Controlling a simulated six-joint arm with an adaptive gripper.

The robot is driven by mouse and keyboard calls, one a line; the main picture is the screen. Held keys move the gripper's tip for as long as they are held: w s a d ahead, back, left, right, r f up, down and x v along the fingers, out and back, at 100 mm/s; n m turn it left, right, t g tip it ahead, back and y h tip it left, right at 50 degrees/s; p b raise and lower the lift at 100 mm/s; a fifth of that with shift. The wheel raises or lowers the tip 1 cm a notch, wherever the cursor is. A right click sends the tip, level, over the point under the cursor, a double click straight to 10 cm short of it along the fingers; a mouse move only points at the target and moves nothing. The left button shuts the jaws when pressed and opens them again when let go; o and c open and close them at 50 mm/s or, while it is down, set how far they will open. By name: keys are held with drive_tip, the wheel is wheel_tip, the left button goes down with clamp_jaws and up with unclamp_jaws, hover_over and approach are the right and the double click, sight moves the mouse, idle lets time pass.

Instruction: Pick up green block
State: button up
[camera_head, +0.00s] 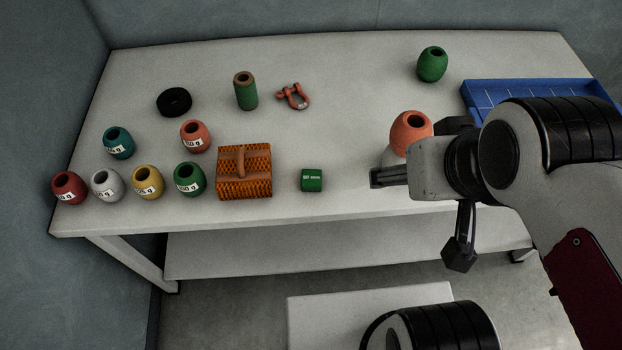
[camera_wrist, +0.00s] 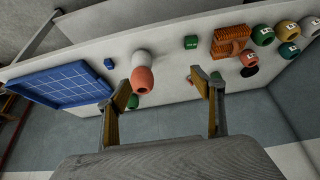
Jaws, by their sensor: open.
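The green block (camera_head: 312,180) is a small cube with a white label on its front face. It stands on the table near the front edge, right of an orange woven block. In the wrist view the green block (camera_wrist: 191,42) shows above and between the fingers, beyond their tips. My gripper (camera_head: 376,177) is open and points left, to the right of the green block and apart from it. In the wrist view my gripper (camera_wrist: 160,80) has its two fingers spread with nothing held between them.
A coral float (camera_head: 411,132) on a pale one stands close behind my gripper. The orange woven block (camera_head: 244,172) is left of the green block. Several labelled floats stand farther left. A shackle (camera_head: 294,96), green cylinder (camera_head: 246,92) and blue tray (camera_head: 480,92) lie farther back.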

drive_tip(key=shift+w+d, duration=0.1)
drive_tip(key=shift+w, duration=0.05)
